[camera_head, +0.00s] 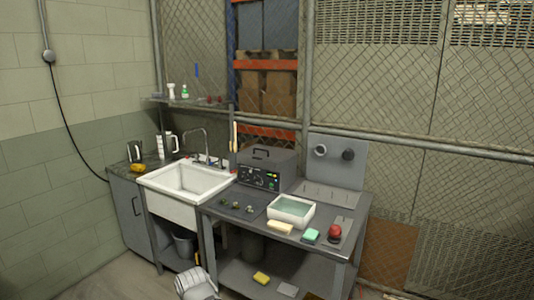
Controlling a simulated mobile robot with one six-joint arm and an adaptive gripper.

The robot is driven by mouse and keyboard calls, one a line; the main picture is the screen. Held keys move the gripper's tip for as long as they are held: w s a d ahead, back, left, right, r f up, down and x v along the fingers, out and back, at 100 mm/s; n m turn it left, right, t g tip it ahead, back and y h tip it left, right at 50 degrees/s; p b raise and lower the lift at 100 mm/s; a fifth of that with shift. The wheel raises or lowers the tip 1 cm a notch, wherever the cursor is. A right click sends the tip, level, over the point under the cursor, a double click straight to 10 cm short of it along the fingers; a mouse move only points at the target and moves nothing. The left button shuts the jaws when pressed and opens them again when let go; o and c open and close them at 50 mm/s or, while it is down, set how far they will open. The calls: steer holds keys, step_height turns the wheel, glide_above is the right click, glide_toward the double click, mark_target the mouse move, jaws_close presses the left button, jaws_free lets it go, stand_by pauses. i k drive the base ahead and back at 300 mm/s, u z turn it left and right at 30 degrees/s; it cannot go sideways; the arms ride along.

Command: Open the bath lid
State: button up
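The bath is a dark grey box (259,179) with a control panel on its front, standing at the back of the metal bench, right of the sink. Its lid (268,157) lies flat on top and looks shut, with a dark arched handle (261,151) standing up from it. Several small knobs and lights show on the panel. A pale, rounded part of my arm shows at the bottom edge, in front of and well below the bench top. I cannot make out any gripper fingers there, and nothing of mine touches the lid.
A sink with a tap (190,180) is left. A mesh fence stands behind.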

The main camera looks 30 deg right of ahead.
mark_target(258, 152)
steer(key=z, duration=0.95)
steer(key=i, duration=1)
